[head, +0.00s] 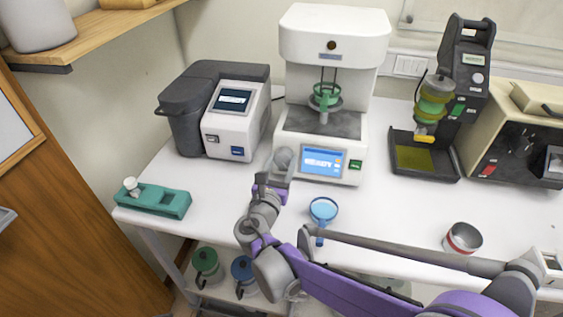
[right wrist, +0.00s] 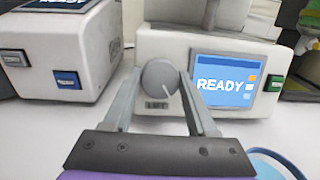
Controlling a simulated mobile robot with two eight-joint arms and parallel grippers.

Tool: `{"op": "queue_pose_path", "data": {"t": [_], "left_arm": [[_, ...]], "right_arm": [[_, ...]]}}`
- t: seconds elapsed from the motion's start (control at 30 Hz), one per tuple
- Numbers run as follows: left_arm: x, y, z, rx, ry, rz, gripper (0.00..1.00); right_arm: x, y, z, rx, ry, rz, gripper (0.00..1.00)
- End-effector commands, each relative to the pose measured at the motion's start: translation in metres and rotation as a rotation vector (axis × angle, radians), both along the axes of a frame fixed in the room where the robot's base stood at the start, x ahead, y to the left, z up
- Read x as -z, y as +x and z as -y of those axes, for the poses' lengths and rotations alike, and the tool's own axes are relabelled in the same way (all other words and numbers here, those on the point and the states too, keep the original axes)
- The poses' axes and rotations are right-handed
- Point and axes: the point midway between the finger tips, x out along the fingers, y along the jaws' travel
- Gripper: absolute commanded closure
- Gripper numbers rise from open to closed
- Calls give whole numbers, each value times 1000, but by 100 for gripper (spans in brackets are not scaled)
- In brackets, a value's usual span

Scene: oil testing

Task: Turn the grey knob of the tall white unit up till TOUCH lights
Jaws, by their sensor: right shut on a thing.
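The tall white unit (head: 333,35) stands at the back middle of the table. Its blue screen (head: 322,161) reads READY, also in the right wrist view (right wrist: 223,80). The grey knob (right wrist: 160,77) is on its front, left of the screen; a pale pointer line on it tilts toward lower right. My right gripper (right wrist: 161,82) is shut on the knob, one finger on each side. In the head view the knob (head: 284,158) shows just beyond the gripper. My left gripper is not in view.
A grey-white device (head: 232,120) stands left of the unit. A green holder (head: 152,200) lies at the table's left; bare table surrounds it.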

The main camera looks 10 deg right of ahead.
Motion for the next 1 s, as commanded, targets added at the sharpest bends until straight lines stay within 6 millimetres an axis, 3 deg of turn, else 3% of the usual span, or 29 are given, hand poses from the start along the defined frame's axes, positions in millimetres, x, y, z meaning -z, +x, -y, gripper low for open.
{"op": "queue_pose_path", "data": {"t": [0.2,0.53,0.57,0.6,0.7,1.0], "left_arm": [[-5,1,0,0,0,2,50],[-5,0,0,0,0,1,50],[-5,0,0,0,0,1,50],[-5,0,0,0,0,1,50],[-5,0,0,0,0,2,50],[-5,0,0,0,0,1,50]], "right_arm": [[-1,0,-1,49,173,73,98],[0,0,-1,57,201,84,98],[0,0,-1,57,200,83,39],[0,0,-1,57,200,83,31],[0,0,-1,57,200,83,14],[0,-1,-1,56,199,83,12]]}}
